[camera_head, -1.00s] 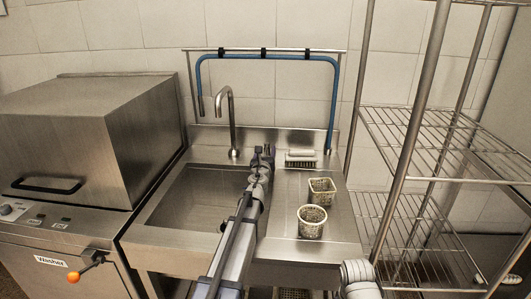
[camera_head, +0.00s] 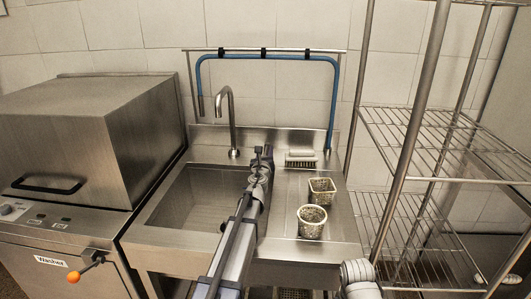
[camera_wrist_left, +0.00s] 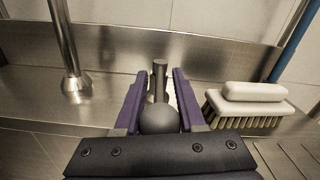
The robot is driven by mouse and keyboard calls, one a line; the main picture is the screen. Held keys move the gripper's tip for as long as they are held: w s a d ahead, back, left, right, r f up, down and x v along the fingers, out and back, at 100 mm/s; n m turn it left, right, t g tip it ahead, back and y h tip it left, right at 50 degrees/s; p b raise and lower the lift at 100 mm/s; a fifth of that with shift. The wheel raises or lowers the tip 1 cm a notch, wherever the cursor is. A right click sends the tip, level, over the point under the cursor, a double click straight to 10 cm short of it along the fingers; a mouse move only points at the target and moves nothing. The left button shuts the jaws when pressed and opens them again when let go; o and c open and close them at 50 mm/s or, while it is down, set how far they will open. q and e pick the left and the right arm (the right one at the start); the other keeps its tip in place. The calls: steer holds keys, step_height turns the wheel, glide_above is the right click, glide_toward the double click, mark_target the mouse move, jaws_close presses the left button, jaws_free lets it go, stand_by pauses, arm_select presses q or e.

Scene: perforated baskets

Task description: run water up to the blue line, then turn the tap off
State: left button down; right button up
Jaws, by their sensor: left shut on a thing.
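The steel tap (camera_head: 233,125) rises behind the sink, its curved spout over the basin. No stream shows below its mouth. The sink basin (camera_head: 165,205) looks pale and smooth inside; I cannot tell the water level, and no blue line shows on its walls. My left gripper (camera_head: 262,160) is at the back edge of the sink, right of the tap. In the left wrist view its purple fingers (camera_wrist_left: 158,98) are shut on the tap's control knob (camera_wrist_left: 159,119), with a short upright post (camera_wrist_left: 159,78) just behind. My right gripper is out of view.
A white brush (camera_head: 301,158) lies right of my left gripper. Two perforated baskets, one square (camera_head: 322,190) and one round (camera_head: 311,221), stand on the drainboard. A blue hose (camera_head: 265,57) hangs behind. A washer (camera_head: 90,140) stands left, a wire rack (camera_head: 430,130) right.

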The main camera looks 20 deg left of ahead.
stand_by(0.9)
arm_select(q)
steer(key=n+y, duration=0.1)
steer(key=y, duration=0.1)
steer(key=d+n+g+y, duration=0.1)
steer(key=shift+w+d+n+y, duration=0.2)
steer(key=shift+w+n+y, duration=0.1)
steer(key=shift+w+y, duration=0.1)
steer(key=shift+w+d+n+g+y, duration=0.1)
steer(key=shift+d+n+g+y, duration=0.05)
steer(key=shift+n+g+y, duration=0.45)
steer(key=shift+d+n+g+y, duration=0.15)
steer(key=shift+n+g+y, duration=0.3)
steer(key=shift+y, duration=0.25)
steer(key=c, duration=0.6)
jaws_free()
steer(key=shift+r, duration=0.1)
step_height(320, 180, up, 10)
steer(key=p, duration=1)
steer(key=shift+c, duration=0.2)
